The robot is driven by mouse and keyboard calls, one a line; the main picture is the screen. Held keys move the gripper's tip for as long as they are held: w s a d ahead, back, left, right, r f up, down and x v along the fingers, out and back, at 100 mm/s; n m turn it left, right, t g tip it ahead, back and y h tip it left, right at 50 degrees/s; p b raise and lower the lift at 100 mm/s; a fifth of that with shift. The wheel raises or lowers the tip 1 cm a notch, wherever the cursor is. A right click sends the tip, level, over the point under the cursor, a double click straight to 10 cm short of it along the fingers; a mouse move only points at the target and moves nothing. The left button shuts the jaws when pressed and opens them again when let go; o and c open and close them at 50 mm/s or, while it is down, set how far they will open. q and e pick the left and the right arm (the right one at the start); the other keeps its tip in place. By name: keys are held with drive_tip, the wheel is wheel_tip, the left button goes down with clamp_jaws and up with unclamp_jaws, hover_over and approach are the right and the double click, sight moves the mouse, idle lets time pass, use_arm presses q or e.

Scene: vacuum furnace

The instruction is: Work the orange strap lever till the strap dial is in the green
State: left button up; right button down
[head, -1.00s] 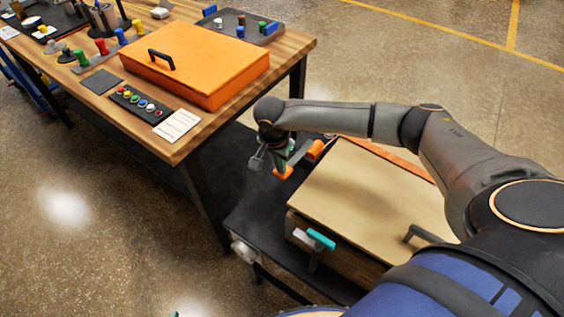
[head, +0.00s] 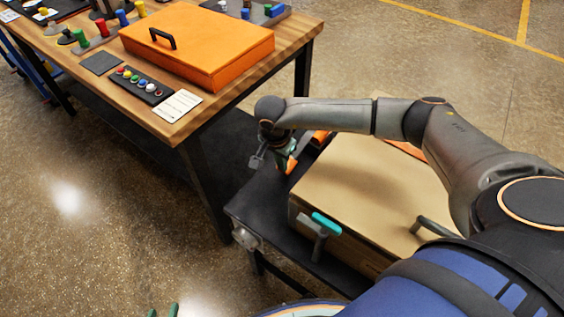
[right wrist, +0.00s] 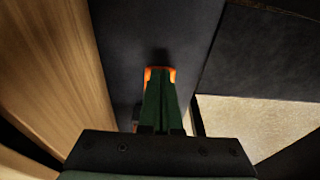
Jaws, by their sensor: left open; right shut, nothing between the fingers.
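The orange strap lever (head: 321,137) is partly in view beside the far left corner of the tan-lidded case (head: 365,185), largely hidden by my right gripper. My right gripper (head: 285,163) points down at the lever, its green fingers shut with nothing between them. In the right wrist view the shut fingers (right wrist: 160,100) reach over orange (right wrist: 160,70) that shows around their tips; whether they touch it I cannot tell. My left gripper (head: 163,312) shows only its green fingertips at the bottom edge, apart and far from the lever. I cannot make out the strap dial.
The case stands on a black cart (head: 250,205), with a teal-handled latch (head: 326,223) on its near side and a round pale fitting (head: 244,238) at the cart's corner. A wooden bench (head: 185,125) with an orange case (head: 200,45) stands close on the left. Open floor lies front left.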

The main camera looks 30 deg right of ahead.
drive_tip(key=shift+s+a+f, duration=0.1)
drive_tip(key=shift+s+f, duration=0.05)
drive_tip(key=shift+r+p, duration=0.35)
drive_tip(key=s+a+r+p, duration=0.2)
drive_tip(key=a+r, duration=0.4)
drive_tip(key=r, duration=0.5)
drive_tip(key=shift+s+r+p, duration=0.15)
drive_tip(key=shift+r+p, duration=0.2)
drive_tip(key=shift+p, duration=0.05)
idle(1.0)
drive_tip(key=shift+d, duration=0.1)
